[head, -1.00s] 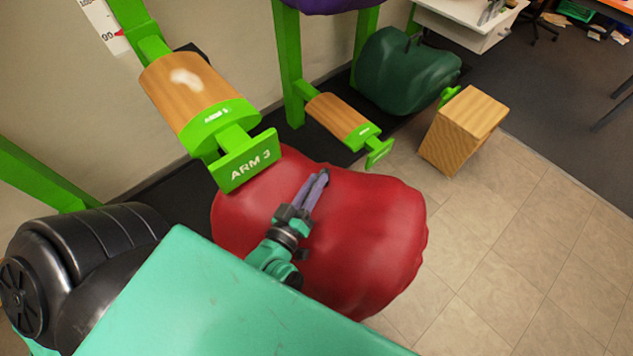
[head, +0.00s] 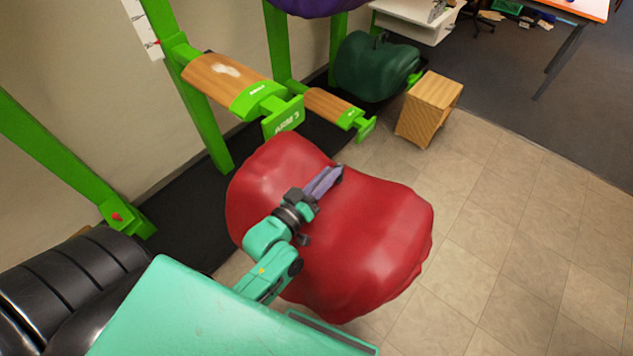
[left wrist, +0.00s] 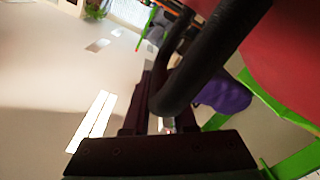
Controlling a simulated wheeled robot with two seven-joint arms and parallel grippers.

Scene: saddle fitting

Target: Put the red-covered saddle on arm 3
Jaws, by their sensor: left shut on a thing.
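The red-covered saddle (head: 375,235) hangs in front of me in the head view, tilted, its cover lumpy. My left gripper (head: 328,180) lies over its top. It is shut on a dark bar (left wrist: 200,60) of the saddle, which crosses between the fingers in the left wrist view. The red cover (left wrist: 285,45) fills the upper right there. Arm 3 (head: 222,80) is a wood-topped green arm reaching from a post on the left. Its labelled end plate (head: 283,118) stands just beyond the saddle's far side. The saddle is not on it. My right gripper is out of view.
A lower wood-topped arm (head: 325,103) stands beyond arm 3. A dark green saddle (head: 375,68) and a wooden block (head: 430,108) are behind it. A purple saddle (head: 315,5) hangs at the top edge. The tiled floor (head: 520,220) at right is clear.

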